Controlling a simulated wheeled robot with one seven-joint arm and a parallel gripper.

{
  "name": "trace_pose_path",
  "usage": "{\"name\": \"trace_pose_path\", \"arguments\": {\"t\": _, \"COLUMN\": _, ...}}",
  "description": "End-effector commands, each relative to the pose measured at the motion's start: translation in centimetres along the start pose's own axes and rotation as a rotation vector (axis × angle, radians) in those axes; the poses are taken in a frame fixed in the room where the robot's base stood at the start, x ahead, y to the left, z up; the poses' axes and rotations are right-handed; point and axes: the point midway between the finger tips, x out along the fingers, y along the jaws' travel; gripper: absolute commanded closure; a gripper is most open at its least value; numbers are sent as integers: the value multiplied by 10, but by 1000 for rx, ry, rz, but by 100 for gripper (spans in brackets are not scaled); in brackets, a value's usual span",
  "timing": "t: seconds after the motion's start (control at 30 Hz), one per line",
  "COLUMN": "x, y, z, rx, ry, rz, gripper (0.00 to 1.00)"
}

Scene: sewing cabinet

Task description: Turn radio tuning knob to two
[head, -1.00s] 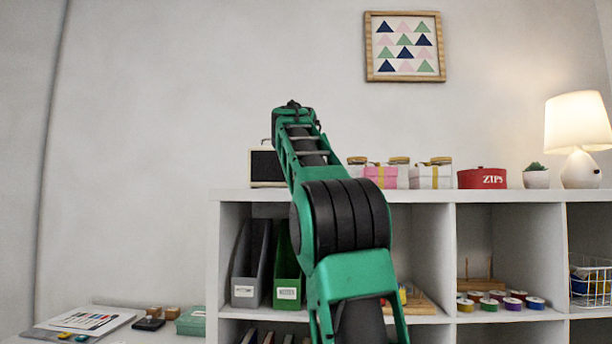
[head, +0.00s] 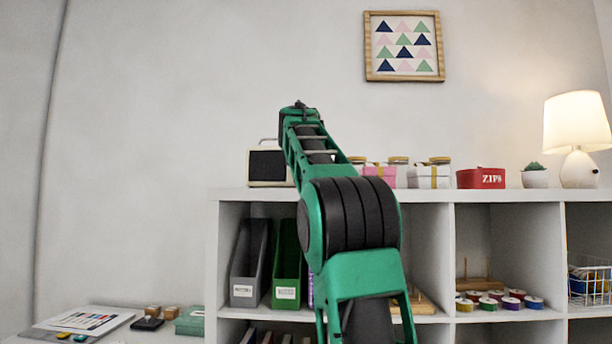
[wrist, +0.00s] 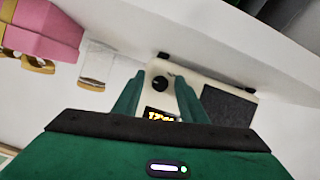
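The radio (head: 268,165) is a cream box with a dark speaker panel and a top handle, on top of the white shelf at its left end. My arm hides its right side in the head view. In the wrist view the radio (wrist: 192,73) appears tilted, with a round black tuning knob (wrist: 159,84) and a lit yellow display partly hidden by my gripper. My gripper (wrist: 166,82) is open, its two green fingers apart, with the knob seen between them near the left finger. Contact cannot be told. The knob's setting is too small to read.
A red ZIPS tin (head: 481,178), a small plant (head: 534,175) and a lit lamp (head: 578,140) stand farther right.

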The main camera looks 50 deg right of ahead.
Motion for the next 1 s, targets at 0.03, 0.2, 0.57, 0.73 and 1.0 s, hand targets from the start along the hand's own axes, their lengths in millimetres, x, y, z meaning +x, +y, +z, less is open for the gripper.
{"name": "trace_pose_path", "arguments": {"t": 0.03, "x": -1, "y": 0, "z": -1, "rx": 0, "ry": 3, "rz": -2, "gripper": 61}}
{"name": "trace_pose_path", "arguments": {"t": 0.2, "x": -2, "y": 0, "z": -2, "rx": 0, "ry": 6, "rz": -1, "gripper": 61}}
{"name": "trace_pose_path", "arguments": {"t": 0.57, "x": -40, "y": -1, "z": -3, "rx": 2, "ry": 9, "rz": -4, "gripper": 61}}
{"name": "trace_pose_path", "arguments": {"t": 0.73, "x": -67, "y": -1, "z": -3, "rx": 1, "ry": 8, "rz": -4, "gripper": 61}}
{"name": "trace_pose_path", "arguments": {"t": 1.0, "x": -98, "y": -1, "z": -1, "rx": 0, "ry": 4, "rz": -2, "gripper": 61}}
